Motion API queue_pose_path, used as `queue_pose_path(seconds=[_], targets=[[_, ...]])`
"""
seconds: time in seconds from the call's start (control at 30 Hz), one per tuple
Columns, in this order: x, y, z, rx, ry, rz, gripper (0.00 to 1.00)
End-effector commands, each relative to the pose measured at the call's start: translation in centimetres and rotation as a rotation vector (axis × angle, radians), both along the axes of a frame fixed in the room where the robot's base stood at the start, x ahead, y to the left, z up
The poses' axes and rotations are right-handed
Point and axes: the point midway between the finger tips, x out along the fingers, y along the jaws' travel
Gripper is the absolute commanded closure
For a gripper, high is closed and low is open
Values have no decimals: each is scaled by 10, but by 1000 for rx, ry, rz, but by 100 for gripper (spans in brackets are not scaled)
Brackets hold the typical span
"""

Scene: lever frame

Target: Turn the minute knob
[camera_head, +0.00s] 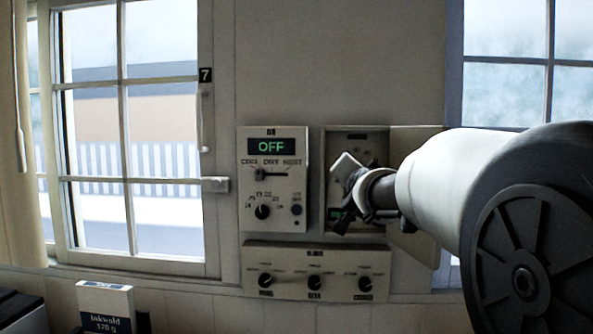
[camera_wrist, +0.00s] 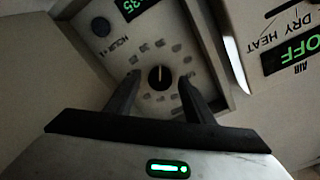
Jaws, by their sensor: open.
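A round black knob (camera_wrist: 161,77) with a pale pointer line sits on a light dial panel ringed by small grey marks, in the wrist view. No label reading minute is legible on it. My gripper (camera_wrist: 159,80) is open, with one dark finger on each side of the knob; I cannot tell whether either finger touches it. In the head view my gripper (camera_head: 345,208) is in front of the open box (camera_head: 352,137) and hides the knob. A green display (camera_wrist: 133,6) reading 35 and a dark round button (camera_wrist: 101,27) beside the word HOUR are on the same panel.
The box's open door (camera_head: 414,139) stands to the right, partly behind my arm. An air control panel (camera_head: 273,145) reading OFF is to the left. A panel with three knobs (camera_head: 315,258) is below. A window (camera_head: 130,150) is farther left.

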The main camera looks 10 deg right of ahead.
Motion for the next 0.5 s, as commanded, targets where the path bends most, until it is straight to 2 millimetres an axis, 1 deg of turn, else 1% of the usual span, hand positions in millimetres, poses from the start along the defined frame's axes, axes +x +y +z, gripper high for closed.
queue_pose_path(seconds=[0.37, 0.5], targets=[[0, 0, 0, 0, 0, 0, 52], [0, 1, 0, 0, 0, 0, 76]])
